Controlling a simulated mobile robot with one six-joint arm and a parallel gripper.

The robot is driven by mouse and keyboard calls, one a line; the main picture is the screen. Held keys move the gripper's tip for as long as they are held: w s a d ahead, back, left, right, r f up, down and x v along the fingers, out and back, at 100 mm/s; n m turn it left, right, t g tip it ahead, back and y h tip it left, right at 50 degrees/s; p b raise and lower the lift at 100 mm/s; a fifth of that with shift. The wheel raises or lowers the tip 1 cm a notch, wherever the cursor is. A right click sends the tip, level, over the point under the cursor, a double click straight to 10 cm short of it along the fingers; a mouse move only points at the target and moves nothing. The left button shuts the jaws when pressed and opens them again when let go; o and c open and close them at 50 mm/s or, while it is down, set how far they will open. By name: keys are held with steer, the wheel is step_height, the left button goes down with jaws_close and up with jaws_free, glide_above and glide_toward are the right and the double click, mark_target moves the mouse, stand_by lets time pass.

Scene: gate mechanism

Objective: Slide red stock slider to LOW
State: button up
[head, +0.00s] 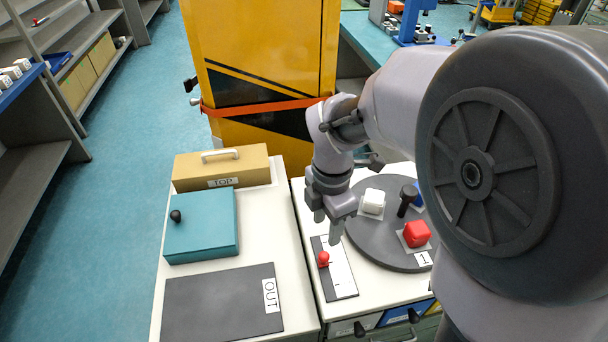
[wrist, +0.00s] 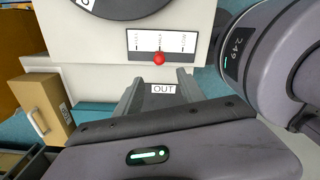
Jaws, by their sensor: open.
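The red slider knob (head: 323,259) sits on a dark panel with a white scale strip (head: 343,273) on the right-hand cabinet top. In the wrist view the red knob (wrist: 159,59) is at the middle of three marks on the scale (wrist: 162,42); the label letters are too small to read surely. My gripper (head: 328,228) is above the panel's far end, close to the knob, fingers pointing down. In the wrist view my gripper (wrist: 160,86) is open and empty, with the knob just beyond the fingertips. I see no contact with the knob.
A grey turntable (head: 384,245) with a red block (head: 416,234), a white block (head: 373,201) and a black peg (head: 407,198) stands right of the panel. Left are a teal box (head: 201,225), a tan TOP box (head: 222,167) and a dark OUT plate (head: 215,305).

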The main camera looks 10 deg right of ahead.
mark_target(324, 255)
step_height(324, 255, down, 12)
steer(key=b, duration=0.4)
steer(key=shift+w+b, duration=0.1)
steer(key=shift+b, duration=0.3)
jaws_close()
stand_by(0.7)
